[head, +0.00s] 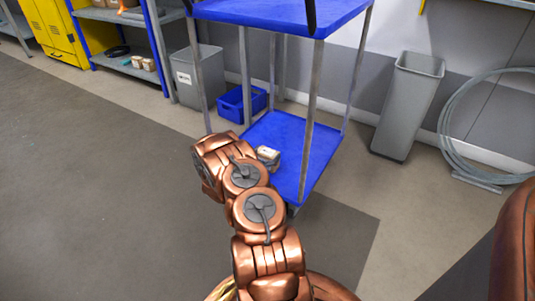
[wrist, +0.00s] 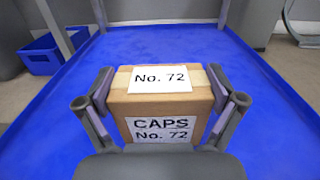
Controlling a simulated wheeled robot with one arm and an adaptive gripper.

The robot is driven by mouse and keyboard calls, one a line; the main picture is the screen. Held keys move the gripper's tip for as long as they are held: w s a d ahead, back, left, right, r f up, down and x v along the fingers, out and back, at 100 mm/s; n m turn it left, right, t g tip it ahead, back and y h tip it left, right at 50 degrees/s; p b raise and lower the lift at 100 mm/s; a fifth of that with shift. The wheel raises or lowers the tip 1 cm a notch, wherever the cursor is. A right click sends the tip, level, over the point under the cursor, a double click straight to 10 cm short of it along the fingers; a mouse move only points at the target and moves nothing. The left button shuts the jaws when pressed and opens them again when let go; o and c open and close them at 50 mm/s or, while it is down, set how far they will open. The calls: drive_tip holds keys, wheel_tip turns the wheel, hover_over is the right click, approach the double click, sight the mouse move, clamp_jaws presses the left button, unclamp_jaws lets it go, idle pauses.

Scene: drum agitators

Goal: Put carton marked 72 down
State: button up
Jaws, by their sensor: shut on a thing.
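The carton marked 72 (wrist: 160,107) is a small brown box with white labels reading "No. 72" and "CAPS No. 72". My gripper (wrist: 163,95) is shut on it, one finger against each side. The carton is over the blue lower shelf of the cart (wrist: 262,100); whether its base touches the shelf cannot be told. In the head view the carton (head: 267,155) shows at the shelf's near left edge (head: 300,140), partly hidden by my arm.
The cart's metal posts (head: 310,110) and blue upper shelf (head: 275,12) frame the space above the lower shelf. A blue bin (head: 241,104) stands behind. Grey bins (head: 408,105) stand either side. The shelf around the carton is bare.

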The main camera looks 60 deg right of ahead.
drive_tip(key=o, duration=1)
drive_tip(key=shift+o, duration=0.3)
